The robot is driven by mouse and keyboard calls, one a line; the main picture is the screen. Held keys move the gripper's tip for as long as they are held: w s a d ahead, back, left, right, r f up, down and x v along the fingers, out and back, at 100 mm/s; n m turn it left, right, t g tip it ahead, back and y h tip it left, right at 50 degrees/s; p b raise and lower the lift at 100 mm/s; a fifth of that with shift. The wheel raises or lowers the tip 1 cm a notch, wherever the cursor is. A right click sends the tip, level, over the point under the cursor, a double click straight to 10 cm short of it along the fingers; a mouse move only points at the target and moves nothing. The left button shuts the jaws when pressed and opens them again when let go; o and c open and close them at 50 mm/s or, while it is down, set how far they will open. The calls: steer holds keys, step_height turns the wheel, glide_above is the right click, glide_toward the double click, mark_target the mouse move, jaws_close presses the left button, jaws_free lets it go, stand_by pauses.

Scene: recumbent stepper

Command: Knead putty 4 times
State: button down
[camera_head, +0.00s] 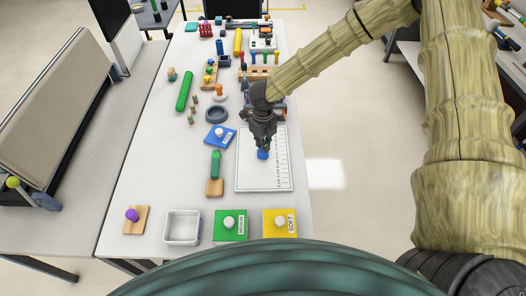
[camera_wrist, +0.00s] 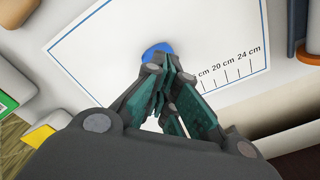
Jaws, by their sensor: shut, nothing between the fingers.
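The blue putty (camera_head: 263,154) is a small lump on the white board with a blue border and a ruler scale (camera_head: 264,178). In the wrist view the putty (camera_wrist: 157,50) shows just beyond my fingertips, partly hidden by them. My gripper (camera_head: 263,143) points down over the board, right at the putty. Its fingers are shut with nothing between them; they also show in the wrist view (camera_wrist: 170,75). I cannot tell whether the fingertips touch the putty.
A white tray (camera_head: 182,227), green block (camera_head: 230,225) and yellow block (camera_head: 279,223) stand at the near edge. A dark ring (camera_head: 217,114) and pegboard items are farther back.

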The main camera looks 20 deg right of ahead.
steer(key=shift+f, duration=0.25)
stand_by(0.3)
steer(key=shift+f, duration=0.45)
steer(key=shift+f, duration=0.2)
stand_by(1.1)
steer(key=shift+r, duration=0.15)
steer(key=shift+r+p, duration=0.7)
steer(key=shift+f, duration=0.3)
steer(key=shift+f, duration=0.3)
steer(key=shift+f, duration=0.15)
stand_by(0.4)
